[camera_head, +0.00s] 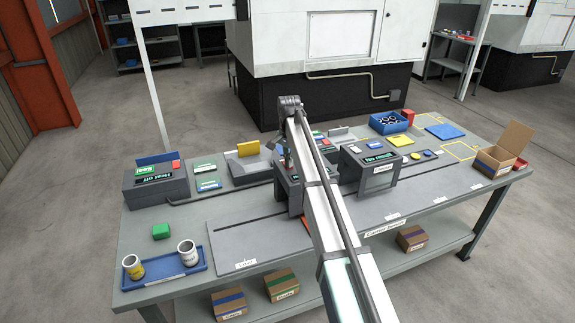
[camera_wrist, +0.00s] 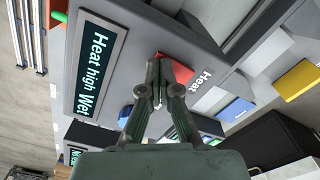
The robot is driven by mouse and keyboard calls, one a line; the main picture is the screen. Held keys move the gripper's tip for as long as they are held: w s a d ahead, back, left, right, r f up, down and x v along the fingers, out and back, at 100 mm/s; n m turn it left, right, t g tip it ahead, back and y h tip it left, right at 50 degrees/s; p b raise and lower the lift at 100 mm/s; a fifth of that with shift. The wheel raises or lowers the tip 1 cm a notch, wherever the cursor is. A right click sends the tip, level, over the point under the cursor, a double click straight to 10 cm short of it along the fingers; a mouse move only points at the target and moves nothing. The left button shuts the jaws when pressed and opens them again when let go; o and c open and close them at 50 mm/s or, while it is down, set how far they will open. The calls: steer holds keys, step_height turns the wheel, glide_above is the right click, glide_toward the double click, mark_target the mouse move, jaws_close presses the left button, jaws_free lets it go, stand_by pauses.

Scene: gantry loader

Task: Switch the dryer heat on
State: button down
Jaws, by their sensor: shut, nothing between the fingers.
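My gripper (camera_wrist: 159,64) is shut and empty in the wrist view. Its fingertips are over a dark grey machine (camera_wrist: 175,25), right at a red button (camera_wrist: 178,68) beside the label "Heat". The fingers partly hide the button, and I cannot tell whether they touch it. The machine's display (camera_wrist: 97,66) reads "Heat high Wet" in pale green letters. A blue part (camera_wrist: 125,116) shows left of the fingers. In the head view the gripper is mostly hidden behind my arm, over the middle grey machine (camera_head: 289,193), which the arm partly covers.
A blue tray (camera_head: 165,270) with two cups, a green block (camera_head: 160,231) and an open carton (camera_head: 502,151) are on the bench.

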steer(key=shift+r+p, duration=1.75)
steer(key=shift+r, duration=1.75)
